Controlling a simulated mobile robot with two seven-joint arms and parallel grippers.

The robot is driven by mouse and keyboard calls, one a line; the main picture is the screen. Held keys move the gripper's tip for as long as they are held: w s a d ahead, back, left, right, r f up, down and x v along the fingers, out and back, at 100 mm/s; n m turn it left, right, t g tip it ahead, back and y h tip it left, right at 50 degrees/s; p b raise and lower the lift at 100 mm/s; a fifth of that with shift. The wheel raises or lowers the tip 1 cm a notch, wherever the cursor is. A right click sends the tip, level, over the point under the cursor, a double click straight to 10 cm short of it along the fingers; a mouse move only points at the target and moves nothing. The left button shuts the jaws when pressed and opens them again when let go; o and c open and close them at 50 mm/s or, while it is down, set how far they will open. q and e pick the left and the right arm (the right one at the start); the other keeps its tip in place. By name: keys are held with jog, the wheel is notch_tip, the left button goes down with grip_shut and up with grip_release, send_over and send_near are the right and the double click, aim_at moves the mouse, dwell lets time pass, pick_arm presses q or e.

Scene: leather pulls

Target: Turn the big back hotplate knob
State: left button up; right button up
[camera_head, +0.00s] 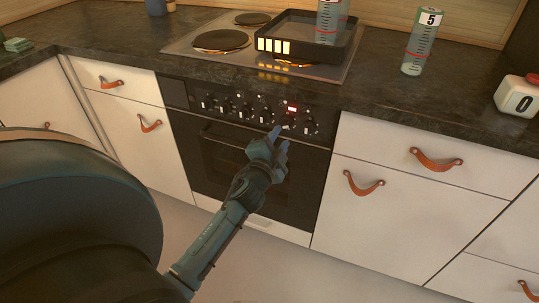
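A row of several dark knobs with pale marks (237,107) runs along the black oven's control panel. I cannot tell from their markings which knob belongs to the big back hotplate. The hob (200,44) above has round dark hotplates; one (221,40) shows at the left and another (253,19) behind it. My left gripper (279,137) is at the lower edge of the panel, just below the right-hand knobs. Whether it touches a knob, and whether its fingers are open, is unclear. My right gripper is not in view.
A black tray (346,55) with a measuring bottle (328,22) covers the hob's right part. Leather pulls (436,161) stick out from the white drawers.

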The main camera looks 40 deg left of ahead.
pick_arm(q)
jog(key=v, duration=0.8)
jog(key=shift+s, duration=0.2)
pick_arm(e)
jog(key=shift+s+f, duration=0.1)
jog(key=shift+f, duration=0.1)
